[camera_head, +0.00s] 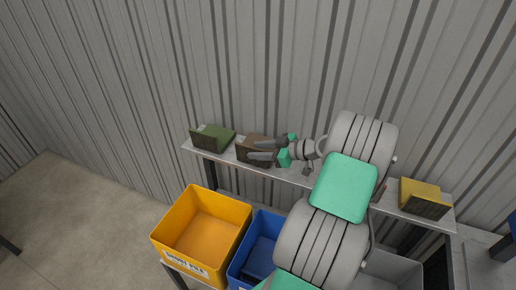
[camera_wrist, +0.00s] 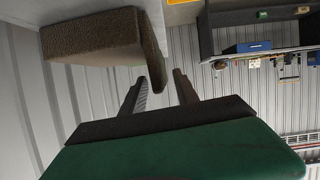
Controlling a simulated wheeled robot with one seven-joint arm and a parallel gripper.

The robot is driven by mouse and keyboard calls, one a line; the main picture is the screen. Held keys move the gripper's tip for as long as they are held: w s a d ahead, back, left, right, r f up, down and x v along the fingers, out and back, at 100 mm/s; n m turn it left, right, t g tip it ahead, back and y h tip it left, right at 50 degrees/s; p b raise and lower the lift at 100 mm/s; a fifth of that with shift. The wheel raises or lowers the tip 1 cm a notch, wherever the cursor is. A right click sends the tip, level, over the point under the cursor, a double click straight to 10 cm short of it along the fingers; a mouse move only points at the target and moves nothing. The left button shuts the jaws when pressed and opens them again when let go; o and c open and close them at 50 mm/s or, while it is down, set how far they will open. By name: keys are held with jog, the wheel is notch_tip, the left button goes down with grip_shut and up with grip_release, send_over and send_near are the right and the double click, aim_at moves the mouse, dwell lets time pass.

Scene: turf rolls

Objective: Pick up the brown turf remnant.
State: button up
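The brown turf remnant (camera_head: 243,151) stands on the narrow grey shelf (camera_head: 222,160), right of a green remnant (camera_head: 212,137). My gripper (camera_head: 252,149) reaches in from the right, and its two dark fingers overlap the brown remnant in the head view. In the wrist view the brown remnant (camera_wrist: 92,36) fills the upper left, with a thin upright flap whose lower end shows between my fingertips (camera_wrist: 161,76). The fingers are apart, with visible gaps beside the flap. I cannot tell how deep the flap lies between them.
A yellow remnant (camera_head: 425,194) stands at the shelf's right end. Below the shelf are a yellow bin (camera_head: 164,237), a blue bin (camera_head: 240,262) and a grey bin (camera_head: 405,268). A corrugated wall (camera_head: 150,80) rises close behind the shelf.

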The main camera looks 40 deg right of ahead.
aim_at(242, 149)
jog(key=x, duration=0.2)
jog(key=shift+w+a+f, duration=0.1)
jog(key=shift+w+f, duration=0.05)
jog(key=shift+w, duration=0.15)
jog(key=shift+c, duration=0.4)
grip_shut()
dwell(0.7)
